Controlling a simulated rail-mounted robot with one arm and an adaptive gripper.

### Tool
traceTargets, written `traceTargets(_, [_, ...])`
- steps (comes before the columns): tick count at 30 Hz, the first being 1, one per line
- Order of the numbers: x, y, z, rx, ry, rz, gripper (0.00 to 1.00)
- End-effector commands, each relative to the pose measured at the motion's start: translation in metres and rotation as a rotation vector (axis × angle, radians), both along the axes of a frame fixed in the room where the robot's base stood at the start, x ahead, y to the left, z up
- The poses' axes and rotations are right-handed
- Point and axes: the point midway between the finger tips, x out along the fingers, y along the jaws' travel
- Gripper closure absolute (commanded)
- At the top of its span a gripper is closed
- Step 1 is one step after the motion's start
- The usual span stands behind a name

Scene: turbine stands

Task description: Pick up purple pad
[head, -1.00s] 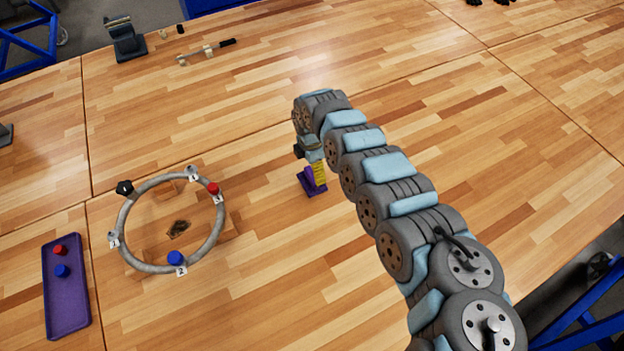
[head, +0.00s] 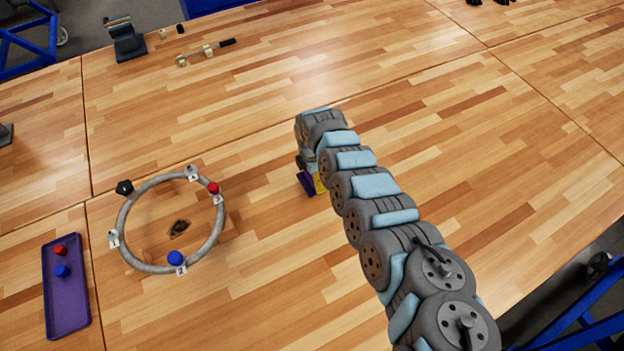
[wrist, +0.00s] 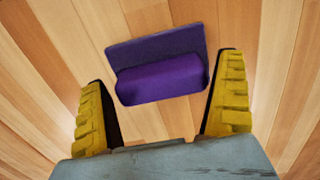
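The purple pad (wrist: 160,75) lies on the wooden table in the wrist view, with a flat base and a raised block along its near side. In the head view only a part of the pad (head: 306,182) shows, as my arm hides the rest. My gripper (wrist: 168,95) is open, with its yellow ribbed fingers spread to the left and right of the pad. Nothing is between the fingers except the near part of the pad, and I see no contact. The height of the fingertips above the table cannot be told.
A grey ring (head: 122,215) with numbered tags and red, blue and black knobs is left of my arm. A purple tray (head: 67,310) with a red and a blue piece is at far left. A dark stand (head: 125,42) and a rod tool (head: 206,50) are at the back. Table right of my arm is clear.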

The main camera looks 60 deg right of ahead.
Motion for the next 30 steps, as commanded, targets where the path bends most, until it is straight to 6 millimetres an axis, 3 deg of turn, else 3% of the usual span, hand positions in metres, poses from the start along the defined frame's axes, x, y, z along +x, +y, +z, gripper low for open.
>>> traceTargets(1, [0.0,0.0,0.0,0.0,0.0,0.0,0.14])
traceTargets(5, [0.0,0.0,0.0,0.0,0.0,0.0,0.52])
traceTargets(6, [0.0,0.0,0.0,0.0,0.0,0.0,0.55])
traceTargets(19, [-0.001,-0.001,0.004,0.0,0.0,-0.001,0.55])
traceTargets(30, [-0.005,0.002,0.04,0.0,-0.001,-0.001,0.55])
